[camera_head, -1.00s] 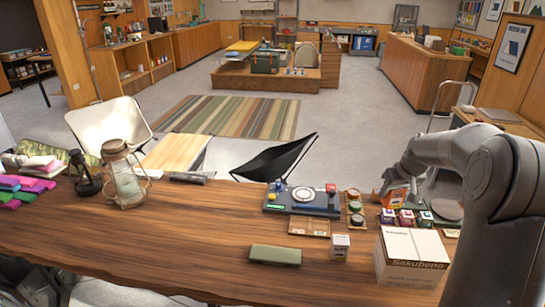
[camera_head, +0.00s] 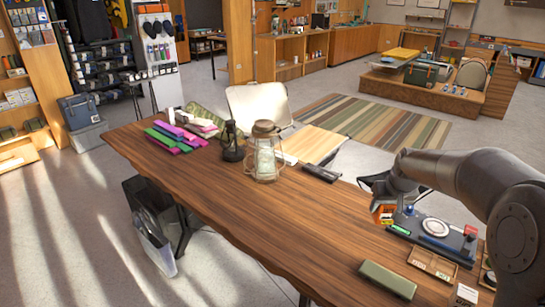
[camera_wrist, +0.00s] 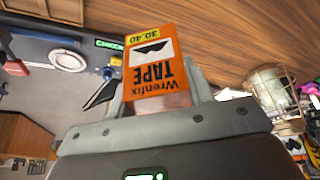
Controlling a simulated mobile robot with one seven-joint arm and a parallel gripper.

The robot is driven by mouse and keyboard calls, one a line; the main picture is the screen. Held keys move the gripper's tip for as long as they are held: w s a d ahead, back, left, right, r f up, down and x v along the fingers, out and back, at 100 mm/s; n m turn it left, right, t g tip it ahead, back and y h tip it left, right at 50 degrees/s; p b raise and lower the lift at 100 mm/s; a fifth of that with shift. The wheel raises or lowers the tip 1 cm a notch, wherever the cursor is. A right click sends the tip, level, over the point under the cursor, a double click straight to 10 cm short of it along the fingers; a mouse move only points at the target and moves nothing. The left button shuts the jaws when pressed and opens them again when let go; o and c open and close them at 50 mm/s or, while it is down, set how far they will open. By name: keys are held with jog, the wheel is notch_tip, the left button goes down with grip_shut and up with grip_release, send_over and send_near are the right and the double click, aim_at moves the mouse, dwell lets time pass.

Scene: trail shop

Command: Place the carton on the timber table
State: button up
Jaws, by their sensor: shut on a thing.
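My gripper (camera_head: 376,203) is shut on a small orange carton (camera_head: 384,215). In the wrist view the carton (camera_wrist: 152,65) reads "Wrenfix TAPE" and sits between the two fingers (camera_wrist: 157,92). I hold it above the right part of the long timber table (camera_head: 265,218), near its far edge, beside the dark checkout tray. The carton looks clear of the table top. A wide stretch of bare wood lies in the middle of the table.
A green case (camera_head: 387,280) lies at the front right. The checkout tray (camera_head: 433,232) and a wooden tray (camera_head: 432,264) are at right.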

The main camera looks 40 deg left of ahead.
jog(key=s+a+n, duration=0.1)
jog(key=s+a, duration=0.6)
jog(key=a, duration=0.4)
jog(key=s+a+f, duration=0.1)
jog(key=a+f, duration=0.3)
jog(key=s+a+f, duration=0.1)
jog(key=a+f, duration=0.3)
jog(key=s+a+f, duration=0.1)
jog(key=a+f, duration=0.3)
jog(key=shift+s, duration=0.4)
jog(key=shift+f, duration=1.9)
jog(key=shift+f, duration=0.15)
jog(key=o, duration=1.1)
jog(key=shift+c, duration=0.2)
